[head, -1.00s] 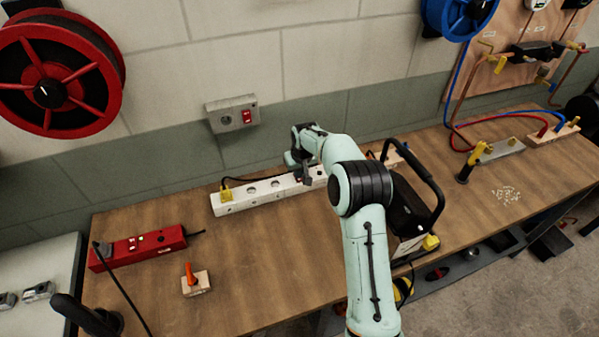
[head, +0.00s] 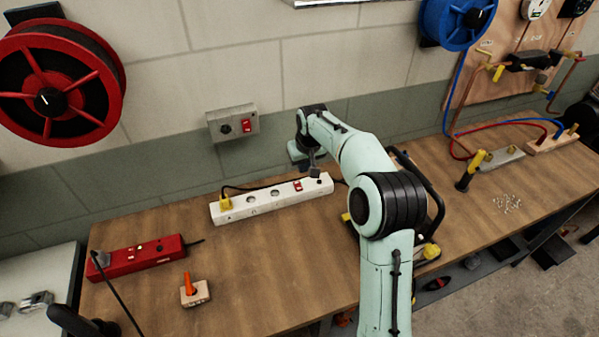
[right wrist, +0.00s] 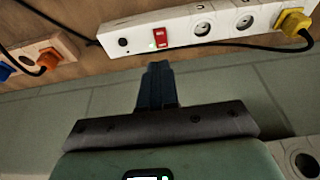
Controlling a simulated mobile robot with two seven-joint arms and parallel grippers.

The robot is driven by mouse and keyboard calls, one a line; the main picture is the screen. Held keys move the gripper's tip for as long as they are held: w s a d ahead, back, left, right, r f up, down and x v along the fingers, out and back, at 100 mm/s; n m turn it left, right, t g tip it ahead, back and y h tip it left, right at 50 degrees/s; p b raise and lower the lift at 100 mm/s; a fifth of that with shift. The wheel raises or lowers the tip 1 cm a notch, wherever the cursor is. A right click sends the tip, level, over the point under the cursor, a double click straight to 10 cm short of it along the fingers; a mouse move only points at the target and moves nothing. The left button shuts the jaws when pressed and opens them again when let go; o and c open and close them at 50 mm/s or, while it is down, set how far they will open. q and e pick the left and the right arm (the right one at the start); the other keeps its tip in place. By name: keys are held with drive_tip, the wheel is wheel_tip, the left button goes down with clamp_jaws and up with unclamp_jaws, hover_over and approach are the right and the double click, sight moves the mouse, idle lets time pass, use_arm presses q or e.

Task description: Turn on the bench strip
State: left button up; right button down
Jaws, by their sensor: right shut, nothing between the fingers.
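A long white power strip (head: 272,199) lies on the bench near the wall. It has round sockets, a red switch (head: 298,186) and a small black knob near its right end. A yellow plug (head: 225,203) sits at its left end. My right gripper (head: 315,173) is shut and empty, just above the strip's right end. In the right wrist view the strip (right wrist: 185,30) runs along the top, and the gripper's tips (right wrist: 158,68) point at the red switch (right wrist: 162,37), apparently apart from it. I cannot tell the switch's position. My left gripper is out of view.
A red power strip (head: 135,257) and a block with an orange piece (head: 195,292) lie at left. A grey box with a red switch (head: 233,123) is on the wall. A black-handled tool stands behind my right arm. Bare bench lies in front of the white strip.

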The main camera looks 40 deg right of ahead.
drive_tip(key=shift+v, duration=1.4)
drive_tip(key=shift+s+a, duration=0.1)
drive_tip(key=shift+s, duration=0.05)
drive_tip(key=shift+f, duration=0.1)
